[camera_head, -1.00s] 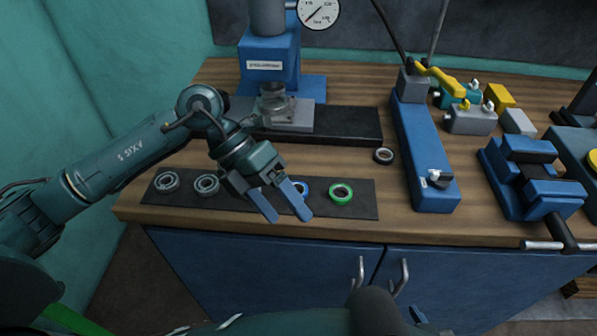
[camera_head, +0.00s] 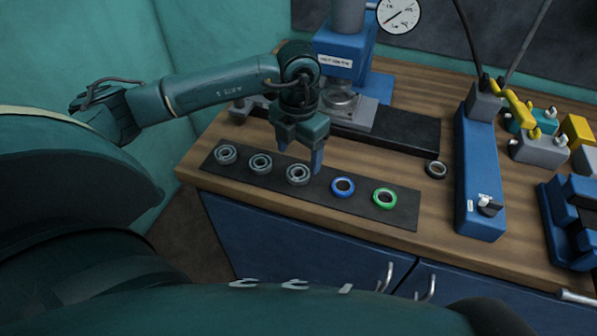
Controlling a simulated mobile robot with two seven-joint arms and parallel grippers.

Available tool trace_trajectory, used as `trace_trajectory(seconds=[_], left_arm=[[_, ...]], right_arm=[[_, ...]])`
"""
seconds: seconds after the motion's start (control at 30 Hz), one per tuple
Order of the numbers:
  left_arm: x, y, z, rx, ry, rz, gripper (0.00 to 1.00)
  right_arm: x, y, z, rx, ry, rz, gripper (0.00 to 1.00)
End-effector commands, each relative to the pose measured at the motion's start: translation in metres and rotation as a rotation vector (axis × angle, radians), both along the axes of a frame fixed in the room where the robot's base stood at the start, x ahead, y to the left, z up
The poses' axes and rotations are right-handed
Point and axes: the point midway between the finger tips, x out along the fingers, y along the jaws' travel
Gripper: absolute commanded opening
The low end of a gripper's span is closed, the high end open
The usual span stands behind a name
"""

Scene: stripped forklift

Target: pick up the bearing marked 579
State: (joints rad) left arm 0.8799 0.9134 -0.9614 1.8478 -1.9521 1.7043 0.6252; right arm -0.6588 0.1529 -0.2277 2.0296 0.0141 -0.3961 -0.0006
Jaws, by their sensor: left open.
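Several bearings lie in a row on a dark mat (camera_head: 404,214) near the bench's front edge. Three are grey: the left one (camera_head: 225,154), the second (camera_head: 260,163) and the third (camera_head: 298,174). To their right are a blue-ringed bearing (camera_head: 343,187) and a green-ringed bearing (camera_head: 384,198). No marking 579 is readable on any of them. My left gripper (camera_head: 301,160) is open and empty, pointing down just above and behind the third grey bearing, with its fingers partly overlapping that spot. My right gripper is not in view.
A dark ring (camera_head: 436,169) lies on the wood right of the mat. A blue press (camera_head: 345,55) with a gauge (camera_head: 398,15) stands behind. A blue beam tool (camera_head: 480,170) and a blue vise (camera_head: 572,220) stand to the right.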

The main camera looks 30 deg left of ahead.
Motion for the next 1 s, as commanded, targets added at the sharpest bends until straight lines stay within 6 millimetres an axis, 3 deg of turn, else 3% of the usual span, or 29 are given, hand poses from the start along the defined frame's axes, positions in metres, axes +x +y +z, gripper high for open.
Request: trace_trajectory(seconds=[0.3,0.6,1.0], left_arm=[[-0.002,0.0,-0.043,-0.002,0.003,0.0,0.72],[-0.001,0.0,-0.049,-0.002,0.001,0.0,0.72],[-0.001,0.0,-0.048,-0.002,0.001,0.0,0.4]], right_arm=[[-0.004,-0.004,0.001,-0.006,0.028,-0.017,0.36],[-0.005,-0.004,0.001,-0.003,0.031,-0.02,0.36],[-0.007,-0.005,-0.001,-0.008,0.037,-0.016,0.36]])
